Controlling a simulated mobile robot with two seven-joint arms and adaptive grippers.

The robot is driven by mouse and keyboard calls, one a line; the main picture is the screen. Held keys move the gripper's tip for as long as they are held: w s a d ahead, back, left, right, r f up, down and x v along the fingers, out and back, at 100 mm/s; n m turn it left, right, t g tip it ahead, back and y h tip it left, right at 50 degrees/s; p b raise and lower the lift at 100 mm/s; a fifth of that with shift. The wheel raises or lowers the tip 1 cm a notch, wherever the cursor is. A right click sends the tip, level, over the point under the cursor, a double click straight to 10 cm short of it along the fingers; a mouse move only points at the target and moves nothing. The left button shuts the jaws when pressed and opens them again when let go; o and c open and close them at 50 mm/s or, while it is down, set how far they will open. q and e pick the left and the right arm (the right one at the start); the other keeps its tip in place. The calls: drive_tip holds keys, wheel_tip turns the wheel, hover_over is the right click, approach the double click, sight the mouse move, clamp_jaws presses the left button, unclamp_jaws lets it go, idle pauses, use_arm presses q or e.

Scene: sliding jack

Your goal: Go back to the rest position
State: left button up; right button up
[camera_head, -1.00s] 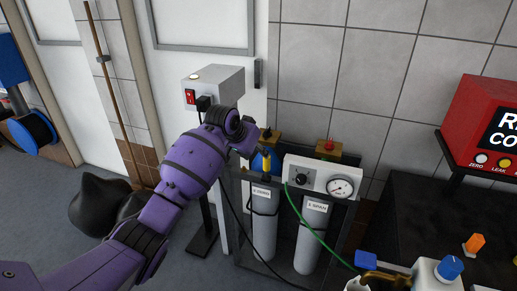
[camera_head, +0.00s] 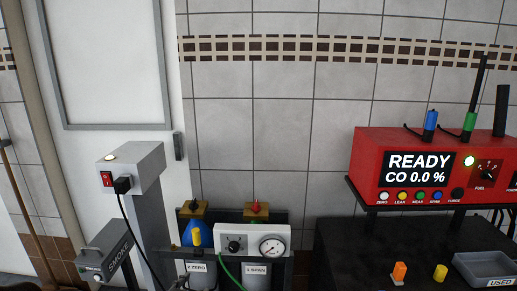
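Neither of my grippers is in the head view, and no part of my arms shows. The gas stand is at the bottom centre, with cylinders labelled ZERO (camera_head: 200,268) and SPAN (camera_head: 257,270). A white panel (camera_head: 252,238) with a black knob and a round gauge (camera_head: 272,247) sits at their tops. A red analyzer (camera_head: 370,150) at the right reads READY, CO 0.0 %.
A dark bench (camera_head: 345,250) holds an orange piece (camera_head: 399,272), a yellow piece (camera_head: 440,273) and a grey USED tray (camera_head: 485,267). At the left stand a grey switch box (camera_head: 135,165) on a post and a SMOKE unit (camera_head: 105,252). A tiled wall is behind.

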use_arm(q)
drive_tip(key=s+f+n+g, duration=0.1)
drive_tip(key=s+f, duration=0.4)
drive_tip(key=s, duration=0.8)
drive_tip(key=s+f+n+g+y+p, duration=0.1)
drive_tip(key=s+f, duration=0.4)
drive_tip(key=s, duration=0.9)
drive_tip(key=s+f+n+g+p, duration=0.1)
drive_tip(key=s+f, duration=0.4)
drive_tip(key=s, duration=0.8)
drive_tip(key=shift+s+a+f+g+y, duration=0.2)
drive_tip(key=shift+s+a+g+y, duration=0.15)
drive_tip(key=shift+g, duration=0.25)
use_arm(e)
drive_tip(key=r, duration=0.2)
drive_tip(key=shift+w+r, duration=0.3)
drive_tip(key=shift+w, duration=0.05)
drive_tip(key=shift+w+a+r, duration=0.15)
drive_tip(key=shift+w, duration=0.35)
drive_tip(key=shift+s, duration=0.15)
drive_tip(key=shift+s+d, duration=0.2)
drive_tip(key=shift+s, duration=0.2)
drive_tip(key=shift+w+a, duration=0.1)
drive_tip(key=shift+w, duration=0.25)
drive_tip(key=shift+w+a, duration=0.1)
drive_tip(key=shift+w, duration=0.1)
drive_tip(key=shift+s, duration=0.2)
